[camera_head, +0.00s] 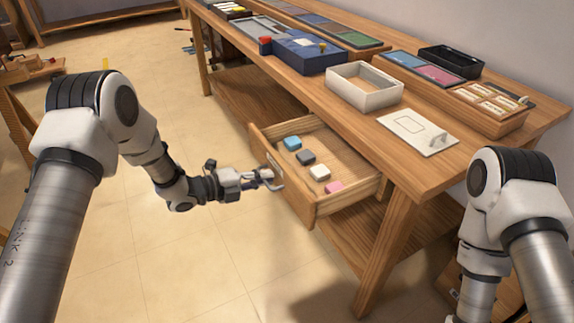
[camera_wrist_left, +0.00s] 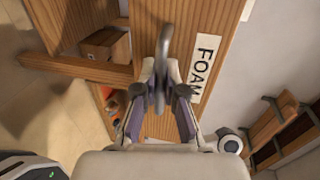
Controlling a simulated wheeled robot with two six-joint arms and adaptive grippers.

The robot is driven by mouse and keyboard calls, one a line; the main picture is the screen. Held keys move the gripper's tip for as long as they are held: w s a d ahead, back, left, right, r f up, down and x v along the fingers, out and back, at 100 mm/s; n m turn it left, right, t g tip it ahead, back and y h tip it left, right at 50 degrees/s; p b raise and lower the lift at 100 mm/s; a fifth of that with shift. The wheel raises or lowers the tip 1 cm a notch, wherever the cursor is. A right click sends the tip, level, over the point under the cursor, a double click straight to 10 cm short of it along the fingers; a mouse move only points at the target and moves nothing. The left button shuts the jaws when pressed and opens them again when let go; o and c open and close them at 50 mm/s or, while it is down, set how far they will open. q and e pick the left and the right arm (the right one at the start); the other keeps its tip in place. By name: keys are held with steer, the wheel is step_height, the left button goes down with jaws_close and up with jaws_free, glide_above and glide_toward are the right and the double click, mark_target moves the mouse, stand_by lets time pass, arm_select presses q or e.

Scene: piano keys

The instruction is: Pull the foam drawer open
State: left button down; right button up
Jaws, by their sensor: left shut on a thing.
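The wooden foam drawer (camera_head: 316,205) stands pulled out from under the workbench. Blue, dark grey, white and pink foam blocks show inside it. My left gripper (camera_head: 266,178) is at the drawer's front, shut on its grey metal handle.
The workbench (camera_head: 375,155) carries a white open box (camera_head: 364,98), a blue case (camera_head: 305,62), a white plate (camera_head: 410,128) and several trays. A bench leg (camera_head: 388,250) stands right of the drawer. The tiled floor (camera_head: 190,255) before the drawer is clear.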

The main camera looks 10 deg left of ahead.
arm_select(q)
steer(key=f+p+v, duration=0.1)
steer(key=v, duration=0.5)
steer(key=shift+a, duration=0.2)
steer(key=shift+f, duration=0.1)
steer(key=c, duration=1.5)
jaws_free()
steer(key=v, duration=1.2)
